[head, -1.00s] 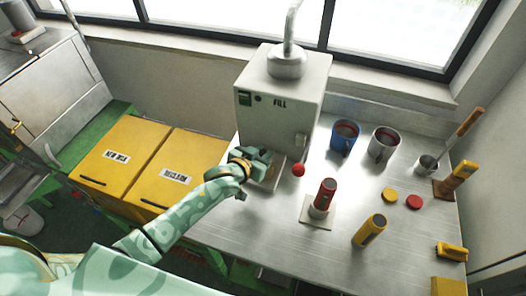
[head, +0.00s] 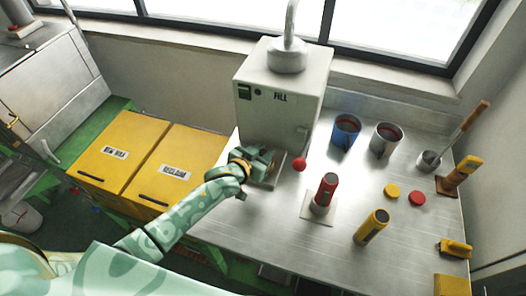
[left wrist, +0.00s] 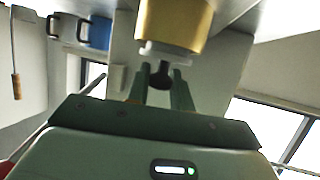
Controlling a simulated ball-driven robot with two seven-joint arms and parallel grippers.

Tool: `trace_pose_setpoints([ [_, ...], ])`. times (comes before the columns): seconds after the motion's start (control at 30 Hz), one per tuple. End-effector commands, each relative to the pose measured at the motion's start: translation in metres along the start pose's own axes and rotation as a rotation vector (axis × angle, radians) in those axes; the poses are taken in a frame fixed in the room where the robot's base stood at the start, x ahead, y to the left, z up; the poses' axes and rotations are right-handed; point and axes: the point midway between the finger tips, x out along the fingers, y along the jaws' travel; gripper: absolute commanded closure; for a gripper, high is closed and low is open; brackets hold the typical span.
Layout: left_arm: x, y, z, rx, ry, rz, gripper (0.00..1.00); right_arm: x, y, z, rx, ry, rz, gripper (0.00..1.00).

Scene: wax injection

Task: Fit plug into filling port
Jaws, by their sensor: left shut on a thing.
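My left gripper (head: 264,168) is low in front of the white FILL machine (head: 285,100). In the left wrist view its two fingers (left wrist: 160,84) are shut on a small dark plug (left wrist: 160,75). Straight ahead of the plug is a gold cylinder (left wrist: 175,22) with a pale ring at its near end. The plug's tip is close to this ring; I cannot tell whether they touch. I cannot make out the filling port's opening. The gripper hides the plug in the head view. My right gripper is not in view.
A red knob (head: 299,164) is just right of my gripper. A red cylinder (head: 326,190) and a yellow cylinder (head: 373,225) stand on the metal table (head: 300,245). A blue mug (head: 345,132) and a grey mug (head: 385,138) stand behind. Yellow bins (head: 120,150) are at left.

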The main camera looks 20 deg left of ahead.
Motion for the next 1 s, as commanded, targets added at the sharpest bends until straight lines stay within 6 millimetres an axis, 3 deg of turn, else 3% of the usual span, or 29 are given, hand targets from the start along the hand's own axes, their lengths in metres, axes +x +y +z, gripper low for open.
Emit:
trace_pose_setpoints([
  [0.23, 0.003, 0.000, 0.006, 0.000, 0.000, 0.000, 1.00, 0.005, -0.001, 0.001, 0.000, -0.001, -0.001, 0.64],
  [0.27, 0.002, 0.000, 0.006, 0.001, 0.000, 0.000, 0.69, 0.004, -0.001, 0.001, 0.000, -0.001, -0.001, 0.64],
  [0.33, 0.002, 0.000, 0.005, 0.000, 0.000, 0.000, 0.52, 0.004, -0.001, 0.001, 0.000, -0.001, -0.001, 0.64],
  [0.7, -0.005, 0.000, 0.004, 0.000, 0.000, 0.000, 0.52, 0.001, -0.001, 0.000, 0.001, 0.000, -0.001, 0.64],
  [0.87, -0.036, 0.000, 0.004, 0.000, -0.001, 0.000, 0.52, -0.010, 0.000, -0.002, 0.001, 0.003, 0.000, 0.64],
  [1.0, -0.075, 0.000, 0.003, 0.000, -0.001, 0.000, 0.52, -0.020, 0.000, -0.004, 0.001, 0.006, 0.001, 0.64],
])
